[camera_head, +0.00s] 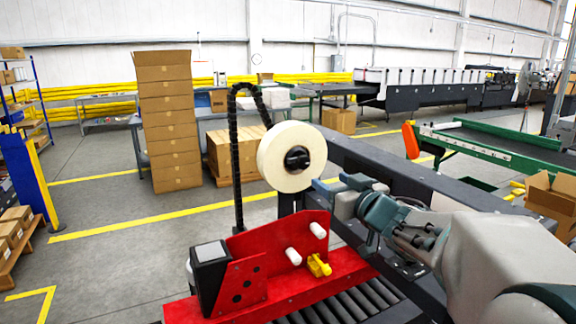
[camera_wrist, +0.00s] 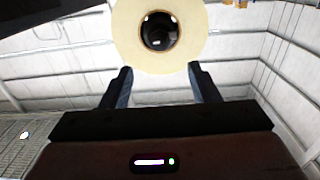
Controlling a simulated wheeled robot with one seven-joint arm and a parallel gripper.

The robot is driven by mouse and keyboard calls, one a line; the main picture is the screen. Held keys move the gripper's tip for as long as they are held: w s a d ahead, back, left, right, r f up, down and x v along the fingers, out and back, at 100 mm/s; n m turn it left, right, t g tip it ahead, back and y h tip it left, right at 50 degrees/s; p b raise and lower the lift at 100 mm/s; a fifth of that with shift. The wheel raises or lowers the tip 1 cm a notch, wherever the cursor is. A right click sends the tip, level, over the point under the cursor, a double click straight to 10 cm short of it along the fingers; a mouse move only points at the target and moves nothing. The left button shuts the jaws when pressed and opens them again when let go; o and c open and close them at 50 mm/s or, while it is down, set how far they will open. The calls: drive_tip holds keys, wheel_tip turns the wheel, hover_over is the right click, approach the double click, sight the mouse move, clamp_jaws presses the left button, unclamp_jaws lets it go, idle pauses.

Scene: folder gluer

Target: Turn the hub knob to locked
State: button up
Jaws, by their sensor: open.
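The hub knob (camera_head: 298,158) is a black round piece at the centre of a cream tape roll (camera_head: 275,157) on the red machine. In the wrist view the black knob (camera_wrist: 159,31) shows inside the ring of the roll (camera_wrist: 124,32), beyond the fingertips. My gripper (camera_head: 328,187) is just right of and below the roll's lower edge in the head view. In the wrist view my gripper (camera_wrist: 160,72) has its two fingers apart with nothing between them, and the knob is straight ahead. The knob's turn position cannot be told.
The red machine frame (camera_head: 262,262) has white rollers and a yellow part (camera_head: 319,266) below the roll. A black cable chain (camera_head: 236,160) rises left of the roll. A dark beam (camera_head: 370,163) runs behind my arm. Stacked boxes (camera_head: 168,125) stand on the floor behind.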

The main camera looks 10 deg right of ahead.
sight(305, 164)
drive_tip(key=p+x, duration=0.2)
drive_tip(key=x, duration=1)
drive_tip(key=shift+f, duration=0.1)
drive_tip(key=c, duration=1)
